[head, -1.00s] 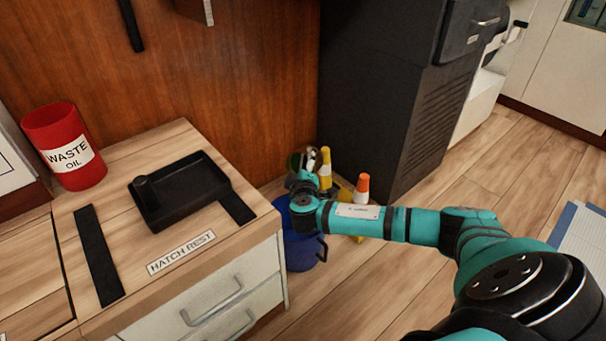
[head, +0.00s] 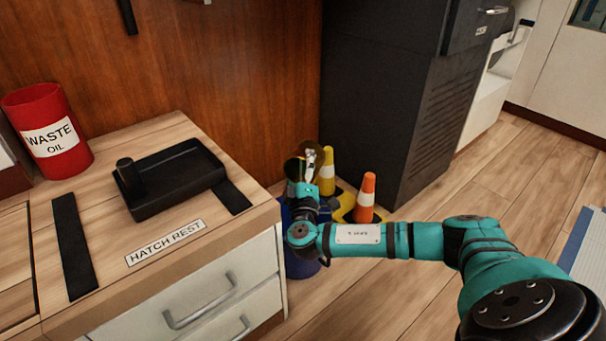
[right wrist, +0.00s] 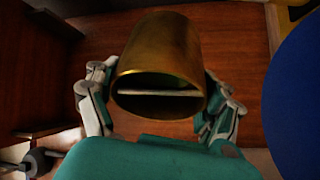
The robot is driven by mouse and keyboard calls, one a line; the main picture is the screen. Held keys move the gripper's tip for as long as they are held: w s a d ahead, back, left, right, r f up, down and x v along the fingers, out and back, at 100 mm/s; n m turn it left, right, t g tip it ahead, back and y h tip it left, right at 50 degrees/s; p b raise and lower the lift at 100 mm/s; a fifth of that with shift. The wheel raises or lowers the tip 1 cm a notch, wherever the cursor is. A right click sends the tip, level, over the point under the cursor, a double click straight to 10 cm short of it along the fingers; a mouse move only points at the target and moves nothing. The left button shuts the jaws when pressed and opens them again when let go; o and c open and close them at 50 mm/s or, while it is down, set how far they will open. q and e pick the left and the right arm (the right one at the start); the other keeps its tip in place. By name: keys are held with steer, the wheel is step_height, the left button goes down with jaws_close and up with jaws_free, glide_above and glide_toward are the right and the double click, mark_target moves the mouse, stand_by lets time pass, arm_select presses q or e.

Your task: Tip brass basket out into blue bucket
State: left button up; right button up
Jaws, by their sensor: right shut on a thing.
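The brass basket (right wrist: 165,42) is between the fingers of my right gripper (right wrist: 160,100), which is shut on it. In the right wrist view its round mouth faces the camera, with a pale bar across it and something green inside. In the head view my right gripper (head: 308,172) is low beside the cabinet, the basket partly hidden at it. The blue bucket (head: 302,268) is on the floor below, mostly covered by my gripper and arm. Its blue side also fills the right edge of the right wrist view (right wrist: 297,100). My left gripper is not in view.
A yellow cone (head: 327,170) and an orange cone (head: 366,197) stand just behind the arm. The drawer cabinet (head: 215,290) is close on the left, with a black tray (head: 175,185) and a red waste oil can (head: 50,135) on top. A dark cabinet (head: 385,90) stands behind.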

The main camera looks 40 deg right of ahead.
steer(key=shift+s+a+f+n+t+h+b, duration=0.25)
steer(key=shift+t+b, duration=0.35)
steer(key=shift+b, duration=0.7)
steer(key=shift+s+a+f+n+t+h+b, duration=0.15)
steer(key=shift+n+t+h+b, duration=0.35)
steer(key=shift+b, duration=0.8)
steer(key=shift+a+r+n+t+b, duration=0.35)
steer(key=shift+n+t+b, duration=0.1)
steer(key=shift+t+b, duration=0.6)
